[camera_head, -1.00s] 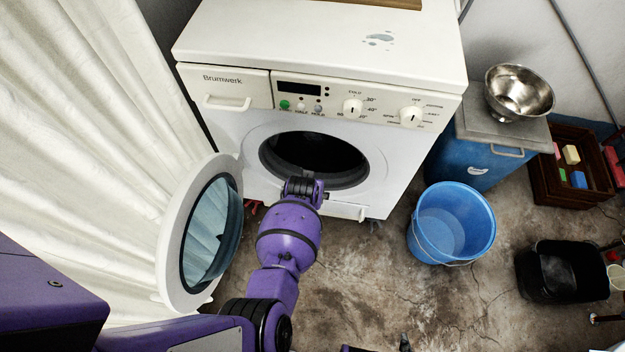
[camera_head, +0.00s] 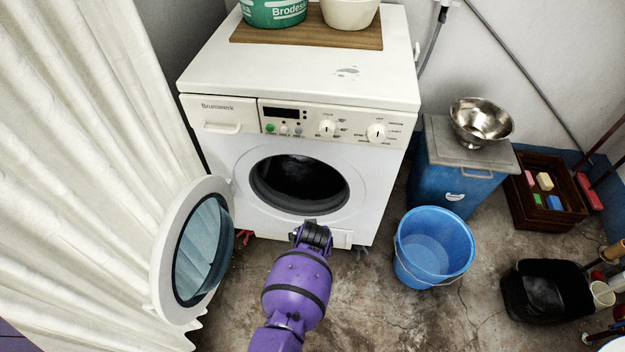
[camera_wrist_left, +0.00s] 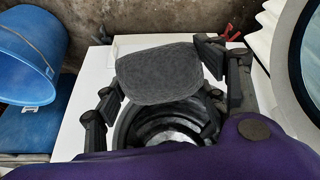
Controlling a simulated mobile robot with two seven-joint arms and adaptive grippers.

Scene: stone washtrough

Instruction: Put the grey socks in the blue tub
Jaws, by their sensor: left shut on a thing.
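My left gripper (camera_head: 316,232) is just in front of the washing machine, below its open round drum opening (camera_head: 300,184). In the left wrist view the gripper (camera_wrist_left: 163,76) is shut on a dark grey cloth bundle, the grey socks (camera_wrist_left: 158,80), held between its fingers. I cannot tell single socks apart in it, and the bundle is hidden in the head view. The blue tub (camera_head: 433,248), a round bucket with a wire handle, stands upright on the floor to the right of the machine and looks empty. It also shows in the left wrist view (camera_wrist_left: 25,55). My right gripper is not in view.
The machine's door (camera_head: 193,250) stands open at the left, beside a white curtain (camera_head: 80,170). A blue lidded bin (camera_head: 455,185) carrying a metal bowl (camera_head: 482,122) is behind the tub. A black basin (camera_head: 546,290) and a wooden crate (camera_head: 545,205) are at the right.

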